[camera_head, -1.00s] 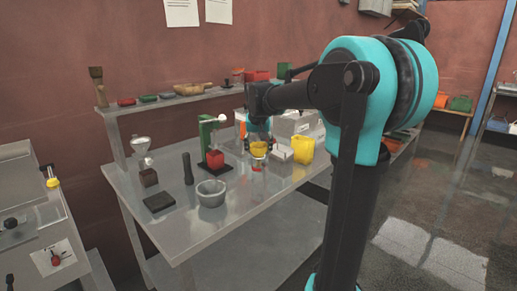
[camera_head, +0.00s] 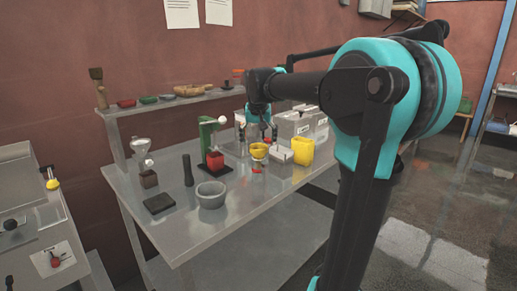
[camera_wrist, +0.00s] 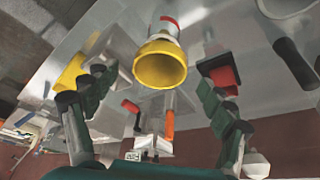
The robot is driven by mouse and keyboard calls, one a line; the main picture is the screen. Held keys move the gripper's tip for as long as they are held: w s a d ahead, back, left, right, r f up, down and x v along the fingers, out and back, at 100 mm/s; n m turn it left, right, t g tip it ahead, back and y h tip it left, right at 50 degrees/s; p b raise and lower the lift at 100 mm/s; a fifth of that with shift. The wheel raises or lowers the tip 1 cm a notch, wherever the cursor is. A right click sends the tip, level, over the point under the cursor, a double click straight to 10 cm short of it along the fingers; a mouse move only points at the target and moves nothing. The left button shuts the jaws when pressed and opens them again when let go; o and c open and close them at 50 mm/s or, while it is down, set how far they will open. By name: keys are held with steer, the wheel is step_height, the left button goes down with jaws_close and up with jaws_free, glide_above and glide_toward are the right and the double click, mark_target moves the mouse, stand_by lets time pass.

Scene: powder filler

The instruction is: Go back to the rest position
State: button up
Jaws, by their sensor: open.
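My gripper (camera_head: 262,132) is over the back part of the metal table, behind and above a yellow funnel-like cup (camera_head: 259,151). In the wrist view my two dark green fingers stand wide apart and nothing is between their pads. The yellow cup (camera_wrist: 160,64) shows there with its round mouth toward the camera, on a clear container with a red band. It stands on the table, apart from the fingers. My arm reaches in from the right, with its elbow bent high.
A green stand with a red block (camera_head: 215,160), a grey bowl (camera_head: 211,194), a dark pestle (camera_head: 188,170) and a yellow container (camera_head: 302,150) stand on the table (camera_head: 240,212). Pale boxes (camera_head: 297,124) are behind. A shelf (camera_head: 170,103) runs along the wall. Floor at right is open.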

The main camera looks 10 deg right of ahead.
steer(key=v, duration=0.7)
steer(key=s+d+f+n, duration=0.1)
steer(key=s+d+f, duration=0.1)
steer(key=s+f, duration=1.1)
steer(key=s+d+f+n, duration=0.1)
steer(key=s+d+f, duration=0.2)
steer(key=s+f, duration=1)
step_height(320, 180, down, 8)
steer(key=shift+f+y, duration=0.15)
steer(key=shift+y, duration=0.25)
